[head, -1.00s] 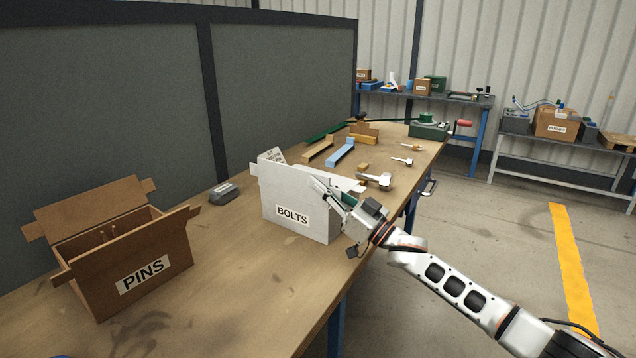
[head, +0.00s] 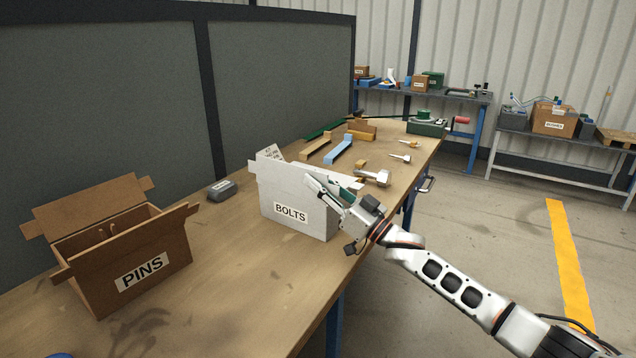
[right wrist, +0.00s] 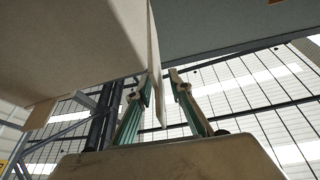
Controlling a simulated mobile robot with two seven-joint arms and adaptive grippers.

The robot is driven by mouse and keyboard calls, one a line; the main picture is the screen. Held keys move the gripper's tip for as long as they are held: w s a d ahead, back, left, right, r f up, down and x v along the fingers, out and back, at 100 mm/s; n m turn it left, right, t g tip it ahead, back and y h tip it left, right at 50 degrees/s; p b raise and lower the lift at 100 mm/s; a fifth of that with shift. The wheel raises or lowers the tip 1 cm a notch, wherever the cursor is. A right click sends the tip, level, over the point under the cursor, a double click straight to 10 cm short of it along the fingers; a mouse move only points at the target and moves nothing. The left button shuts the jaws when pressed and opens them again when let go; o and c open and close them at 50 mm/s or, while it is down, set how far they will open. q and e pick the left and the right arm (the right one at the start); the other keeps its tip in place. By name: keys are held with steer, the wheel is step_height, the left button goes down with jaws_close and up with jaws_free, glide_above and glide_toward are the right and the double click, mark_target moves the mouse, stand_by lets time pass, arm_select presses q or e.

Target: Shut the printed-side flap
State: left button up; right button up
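The white box labelled BOLTS (head: 290,213) stands upright on the workbench, its label on the near side. A raised white flap with printed lines (head: 269,153) stands up at its far left. My right gripper (head: 322,184) is at the top of the box's near side, towards the right corner. In the right wrist view its two fingers (right wrist: 159,82) are apart, with a thin pale panel edge (right wrist: 157,98) between them. I cannot tell whether either finger touches it. The box's inside is mostly hidden. My left gripper is not in view.
An open brown box labelled PINS (head: 119,252) stands to the left on the workbench (head: 235,280). A small grey block (head: 222,190) lies between the boxes near the dark partition. Several fittings, a blue bar (head: 339,153) and a green device (head: 427,125) lie farther back.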

steer(key=v, duration=1.2)
